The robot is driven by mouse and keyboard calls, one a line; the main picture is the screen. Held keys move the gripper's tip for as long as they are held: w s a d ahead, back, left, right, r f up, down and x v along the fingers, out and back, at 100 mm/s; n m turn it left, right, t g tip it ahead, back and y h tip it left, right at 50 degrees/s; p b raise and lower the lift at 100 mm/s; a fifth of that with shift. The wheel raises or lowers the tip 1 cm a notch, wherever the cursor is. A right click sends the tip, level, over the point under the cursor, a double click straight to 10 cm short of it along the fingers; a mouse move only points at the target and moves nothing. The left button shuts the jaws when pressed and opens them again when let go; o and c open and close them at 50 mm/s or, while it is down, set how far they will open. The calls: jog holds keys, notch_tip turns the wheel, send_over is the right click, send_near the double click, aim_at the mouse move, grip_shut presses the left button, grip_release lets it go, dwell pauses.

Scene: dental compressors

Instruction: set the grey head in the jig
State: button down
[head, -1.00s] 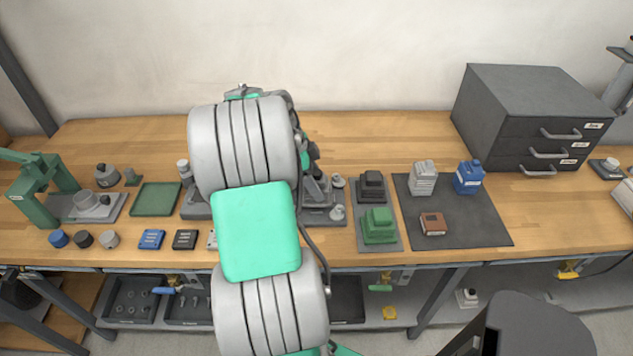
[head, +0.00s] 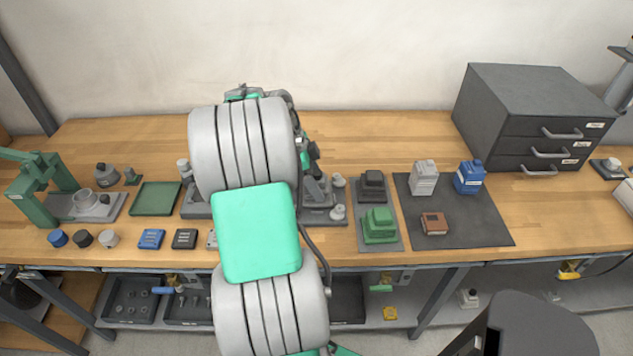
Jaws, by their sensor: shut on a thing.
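My arm stands in front of the middle of the bench and hides much of the work area. Part of my gripper (head: 313,172) shows at the right edge of the arm, low over a grey base. It is shut on a grey piece, apparently the grey head; its shape and seating are mostly hidden. The grey base with upright posts, apparently the jig (head: 325,218), shows on both sides of the arm; its middle is hidden. I cannot tell whether the head touches it.
Right of the base, a grey tray (head: 393,245) holds a green block (head: 379,224) and a dark block (head: 372,185). A dark mat (head: 470,228) carries two bottles and a brown box. Left are a green tray (head: 155,199) and a green press (head: 40,187). Drawers (head: 530,120) stand back right.

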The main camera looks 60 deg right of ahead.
aim_at(320, 172)
jog(key=shift+f+b, duration=0.7)
jog(key=shift+b, duration=0.25)
dwell(1.1)
dwell(0.4)
grip_release()
dwell(0.5)
jog(key=shift+r+p, duration=2.65)
jog(key=shift+r, duration=0.9)
